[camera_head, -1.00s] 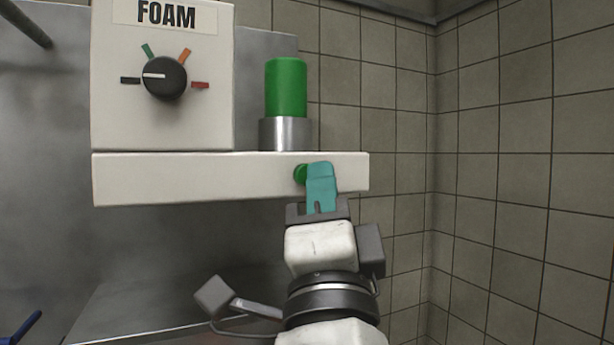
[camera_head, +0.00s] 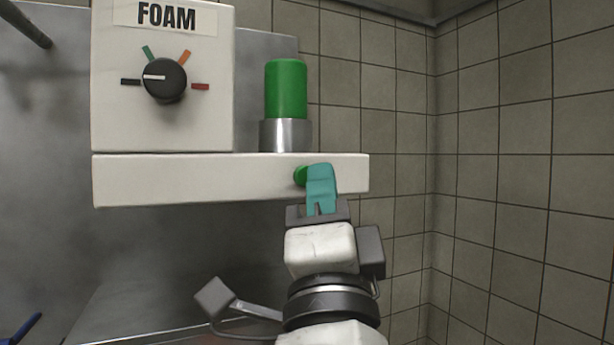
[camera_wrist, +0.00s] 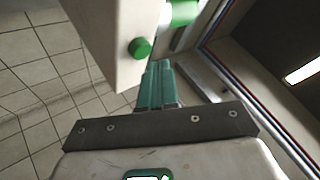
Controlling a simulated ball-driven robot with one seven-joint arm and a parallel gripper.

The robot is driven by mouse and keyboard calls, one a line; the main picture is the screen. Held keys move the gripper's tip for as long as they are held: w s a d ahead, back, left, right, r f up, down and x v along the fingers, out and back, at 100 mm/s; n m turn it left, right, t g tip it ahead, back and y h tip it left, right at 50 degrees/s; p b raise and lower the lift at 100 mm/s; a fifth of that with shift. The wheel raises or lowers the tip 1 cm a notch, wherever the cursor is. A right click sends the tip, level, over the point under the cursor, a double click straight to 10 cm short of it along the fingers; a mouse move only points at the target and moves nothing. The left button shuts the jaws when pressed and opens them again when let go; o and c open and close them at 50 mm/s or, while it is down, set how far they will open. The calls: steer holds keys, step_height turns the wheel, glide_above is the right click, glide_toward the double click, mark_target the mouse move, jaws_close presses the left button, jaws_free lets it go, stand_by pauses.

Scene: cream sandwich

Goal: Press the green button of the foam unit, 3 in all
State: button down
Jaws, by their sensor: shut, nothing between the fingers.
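The foam unit (camera_head: 130,180) is a cream box with a FOAM label and a ledge along its bottom. The round green button (camera_head: 300,176) is on the front of the ledge, near its right end, partly hidden by my fingers. My gripper (camera_head: 320,172) has teal fingers, shut and empty, with their tips just right of the button in the head view. In the wrist view the green button (camera_wrist: 140,47) stands out from the cream face, and the fingertips of my gripper (camera_wrist: 160,65) are beside it, with a small gap seen there.
A green cylinder (camera_head: 286,90) in a metal collar stands on the ledge above the button. A black dial (camera_head: 164,79) with coloured marks is at the upper left. A tiled wall (camera_head: 500,150) is to the right. A steel surface (camera_head: 130,300) lies below the ledge.

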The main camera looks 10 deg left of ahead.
steer(key=shift+w+a+f+b, duration=0.15)
steer(key=shift+w+b, duration=0.1)
steer(key=shift+b, duration=0.4)
steer(key=shift+w, duration=0.1)
stand_by(0.4)
steer(key=shift+w+a+b, duration=0.3)
steer(key=shift+w+b, duration=0.05)
steer(key=shift+b, duration=0.25)
stand_by(0.8)
steer(key=shift+s, duration=0.1)
steer(key=shift+s+d, duration=0.45)
steer(key=shift+s, duration=0.2)
steer(key=shift+s+d+p, duration=0.25)
steer(key=shift+s+d, duration=0.45)
steer(key=shift+s, duration=0.35)
steer(key=shift+s+d+p, duration=0.25)
steer(key=shift+s+d, duration=0.45)
steer(key=shift+s, duration=0.3)
